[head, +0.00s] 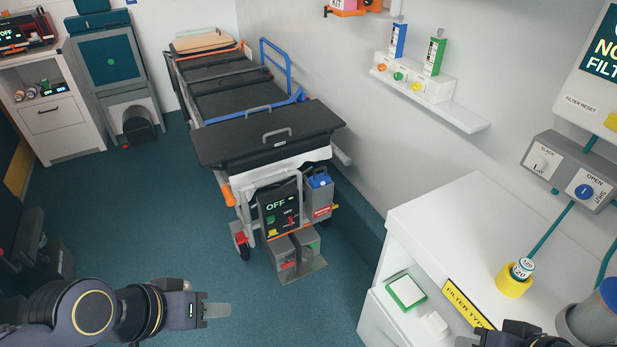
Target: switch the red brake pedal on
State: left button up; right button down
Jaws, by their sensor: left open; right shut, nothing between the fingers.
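The stretcher (255,139) stands along the wall with a black panel (279,208) reading OFF at its near end. Below the panel is a grey pedal box (295,254) with a small red pedal (288,266) and a green part (313,247). The red pedal is small, so its exact position is hard to tell. My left gripper (217,311) is open and empty, low and to the left of the pedal box, apart from it. My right gripper (468,342) is shut and empty at the bottom edge by the white cabinet, partly cut off.
A white cabinet (445,215) stands at the right with a yellow cup (513,283) and a green-edged box (406,291). A shelf (463,118) with dispensers is on the wall. A white cabinet (55,125) stands far left. The blue floor (130,215) left of the stretcher is clear.

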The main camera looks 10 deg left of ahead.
aim_at(241, 238)
jog(key=i+j, duration=1.3)
jog(key=j, duration=0.15)
jog(key=j+u, duration=0.05)
